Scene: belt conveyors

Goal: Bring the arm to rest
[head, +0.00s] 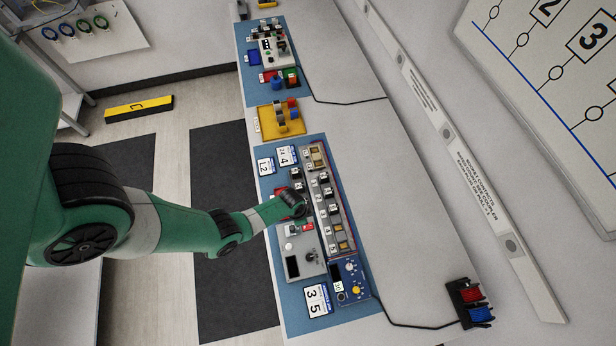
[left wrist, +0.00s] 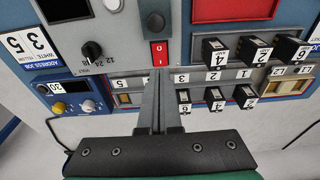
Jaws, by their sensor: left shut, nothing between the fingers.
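My left arm comes in from the left in the head view and reaches over the bench. Its gripper (head: 300,205) is at the control panel, partly hidden by the wrist. In the left wrist view the two fingers of the left gripper (left wrist: 158,80) are together with nothing between them. Their tips point at the lower end of a red rocker switch (left wrist: 159,53); I cannot tell whether they touch it. The switch also shows in the head view (head: 308,226), just below the gripper. My right gripper is in neither view.
A grey box with a black knob (left wrist: 92,51) stands beside the switch. A terminal row with black plugs (left wrist: 215,97) runs close to the fingers. A blue unit with dials (head: 350,280), a yellow tray (head: 265,122) and a red-and-blue connector (head: 472,303) are also on the bench. The right bench strip is mostly clear.

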